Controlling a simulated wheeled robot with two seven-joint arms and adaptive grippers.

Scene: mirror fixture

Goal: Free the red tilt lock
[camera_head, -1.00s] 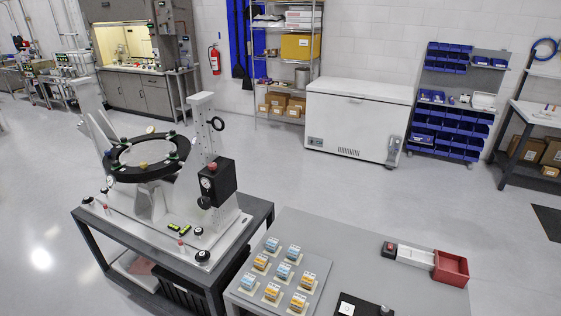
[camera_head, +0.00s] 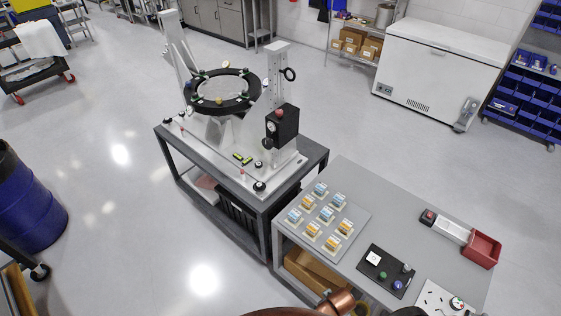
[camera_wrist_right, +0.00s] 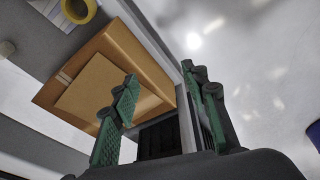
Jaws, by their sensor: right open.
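The mirror fixture (camera_head: 226,118) stands on a dark-framed cart (camera_head: 316,158), with a black ring (camera_head: 221,91) held between two light uprights. A black box (camera_head: 281,126) on its right side has a red part (camera_head: 280,113) on top. Small red-topped parts (camera_head: 243,172) sit on the base plate. I cannot tell which red part is the tilt lock. My right gripper (camera_wrist_right: 165,82) is open and empty in the right wrist view, with green-padded fingers apart. The fixture is not recognisable there. My left gripper is not in view.
The grey table (camera_head: 375,215) on the right holds a panel of blue and orange blocks (camera_head: 318,222), a black control plate (camera_head: 385,270) and a red bin (camera_head: 483,250). A cardboard box (camera_head: 308,273) sits beneath. A blue drum (camera_head: 28,205) stands left; floor between is clear.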

